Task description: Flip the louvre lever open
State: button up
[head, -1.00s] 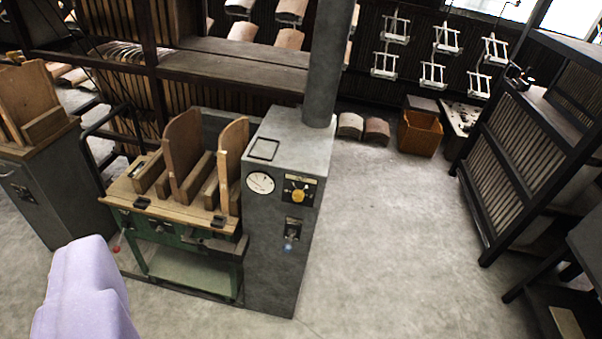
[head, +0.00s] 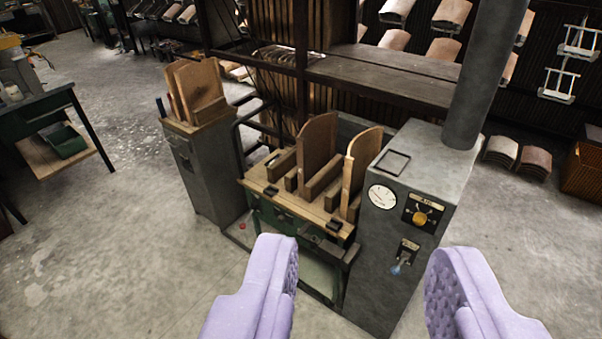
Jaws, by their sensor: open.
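My gripper (head: 359,250) shows as two lavender padded fingers at the bottom of the head view. They are wide apart and nothing is between them. Beyond them stands a grey control cabinet (head: 385,290). Its front has a white dial gauge (head: 382,196), a yellow knob on a dark plate (head: 420,217) and, lower down, a small lever with a blue tip (head: 397,268). The lever appears in the gap between the fingers, apart from both. No part is clearly marked as the louvre lever, and I cannot tell whether the blue-tipped lever is it.
A wooden-topped green bench with upright curved boards (head: 318,150) adjoins the cabinet's left side. A thick grey pipe (head: 487,75) rises from the cabinet top. A second grey cabinet (head: 205,170) stands further left. Open concrete floor (head: 120,230) lies at left.

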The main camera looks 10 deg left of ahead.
aim_at(396, 270)
jog(key=z, duration=0.4)
jog(key=i, duration=1.25)
